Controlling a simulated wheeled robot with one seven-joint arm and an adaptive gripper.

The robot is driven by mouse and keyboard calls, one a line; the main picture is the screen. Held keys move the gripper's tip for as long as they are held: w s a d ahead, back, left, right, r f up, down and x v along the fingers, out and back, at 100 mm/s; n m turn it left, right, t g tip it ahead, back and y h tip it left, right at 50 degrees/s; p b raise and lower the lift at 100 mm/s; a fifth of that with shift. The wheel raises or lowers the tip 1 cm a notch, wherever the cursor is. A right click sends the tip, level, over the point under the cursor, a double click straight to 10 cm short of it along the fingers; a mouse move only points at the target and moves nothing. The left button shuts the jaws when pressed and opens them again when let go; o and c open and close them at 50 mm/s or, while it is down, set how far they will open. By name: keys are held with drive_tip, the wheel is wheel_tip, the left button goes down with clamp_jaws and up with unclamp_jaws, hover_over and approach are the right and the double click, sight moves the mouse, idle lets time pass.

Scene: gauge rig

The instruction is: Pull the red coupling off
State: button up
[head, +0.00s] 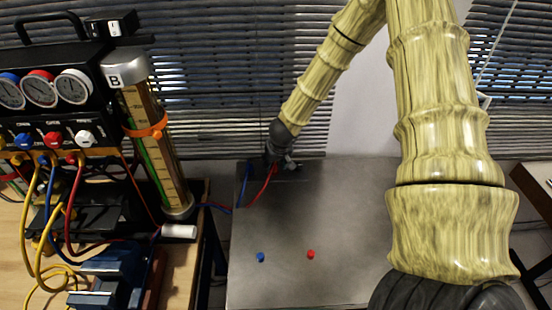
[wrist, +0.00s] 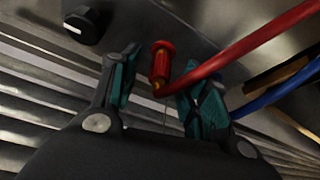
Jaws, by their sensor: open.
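The red coupling (wrist: 161,60) is a ribbed red piece with a brassy lower end, seen in the wrist view between the two teal-padded fingers. My gripper (wrist: 162,82) is open around it, with gaps visible on both sides. A red hose (wrist: 240,50) runs from near the coupling's lower end to the upper right. In the head view my gripper (head: 282,161) is at the far edge of the grey table, and the red hose (head: 262,186) hangs beside it. The coupling is too small to make out clearly there.
A blue hose (wrist: 275,97) runs right of the gripper. A black knob (wrist: 85,23) is on the panel nearby. A blue cap (head: 261,257) and a red cap (head: 311,254) are on the grey table (head: 350,215). The gauge box (head: 55,95) and tall cylinder B (head: 150,135) stand left.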

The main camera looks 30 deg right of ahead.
drive_tip(key=shift+x, duration=1)
clamp_jaws()
